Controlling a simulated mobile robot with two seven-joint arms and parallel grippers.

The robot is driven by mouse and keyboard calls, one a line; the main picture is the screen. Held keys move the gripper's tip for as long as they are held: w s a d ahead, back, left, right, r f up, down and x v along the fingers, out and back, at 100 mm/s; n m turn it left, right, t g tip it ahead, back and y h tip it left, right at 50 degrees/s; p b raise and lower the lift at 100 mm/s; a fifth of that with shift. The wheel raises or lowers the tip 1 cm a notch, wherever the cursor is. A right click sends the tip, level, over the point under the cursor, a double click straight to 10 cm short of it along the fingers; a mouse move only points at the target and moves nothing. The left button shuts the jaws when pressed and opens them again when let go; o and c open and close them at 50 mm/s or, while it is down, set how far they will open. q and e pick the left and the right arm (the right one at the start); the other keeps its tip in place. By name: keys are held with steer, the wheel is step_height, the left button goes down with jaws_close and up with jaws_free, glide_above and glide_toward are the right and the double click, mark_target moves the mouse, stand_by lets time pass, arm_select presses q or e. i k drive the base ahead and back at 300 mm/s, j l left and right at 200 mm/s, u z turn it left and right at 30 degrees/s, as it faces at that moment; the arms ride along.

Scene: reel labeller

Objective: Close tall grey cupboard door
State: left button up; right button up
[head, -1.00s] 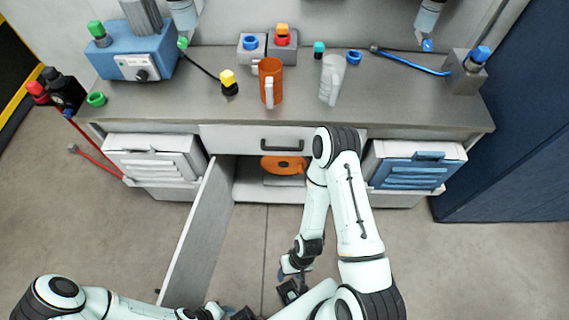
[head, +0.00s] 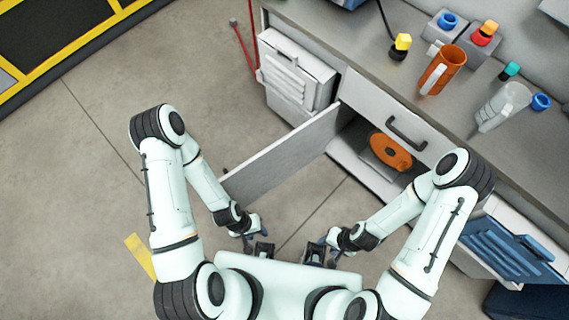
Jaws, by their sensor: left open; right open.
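The grey cupboard door (head: 284,155) stands open in the head view, swung out from the cabinet under the workbench. The cupboard opening shows an orange reel (head: 390,151) inside, on a pale floor. My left gripper (head: 256,243) is open and empty, low in front of my base, a little below the door's free edge in the picture. My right gripper (head: 325,250) is open and empty, to the right of the left one. Neither gripper appears to touch the door.
A drawer with a dark handle (head: 407,133) is above the opening.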

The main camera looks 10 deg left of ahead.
mark_target(252, 179)
steer(key=k+l+z, duration=0.1)
steer(key=k+z, duration=0.25)
steer(key=k, duration=0.25)
steer(key=j+z, duration=0.1)
steer(key=z, duration=1.6)
steer(key=k+j, duration=0.15)
steer(key=j, duration=0.25)
steer(key=k+j, duration=0.15)
steer(key=j, duration=0.25)
steer(key=k+j, duration=0.2)
steer(key=j, duration=0.25)
steer(key=k+j, duration=0.15)
steer(key=j, duration=0.25)
steer(key=k+j, duration=0.15)
steer(key=j, duration=0.25)
steer(key=k+j+z, duration=0.1)
steer(key=j, duration=0.3)
steer(key=k+j, duration=0.2)
steer(key=j, duration=0.2)
steer(key=k+j, duration=0.1)
steer(key=j, duration=0.4)
steer(key=j+z, duration=0.35)
steer(key=j, duration=0.65)
